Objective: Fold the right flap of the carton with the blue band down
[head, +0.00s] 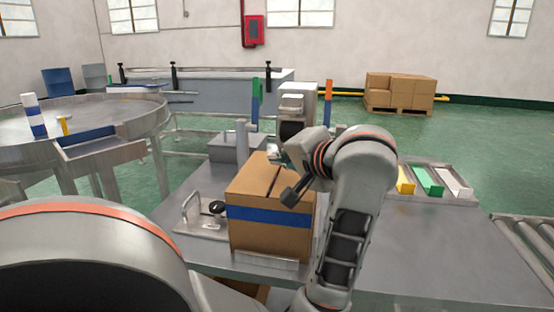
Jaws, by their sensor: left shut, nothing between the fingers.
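The brown carton with the blue band (268,218) stands upright on the grey worktable (420,240), near its middle. Its left top flap (252,178) lies about flat, with a dark seam along its right side. The right flap is largely hidden behind my left gripper and wrist, so I cannot tell its exact angle. My left gripper (290,196) is shut and empty, over the right part of the carton top. I cannot tell whether it touches the cardboard. My right gripper is not in view.
A metal fixture with a handle (192,210) stands left of the carton. A tray (436,199) with yellow, green and white blocks lies at the right. A machine (290,105) stands behind the carton. A roller conveyor (530,240) is at far right. The table's right part is clear.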

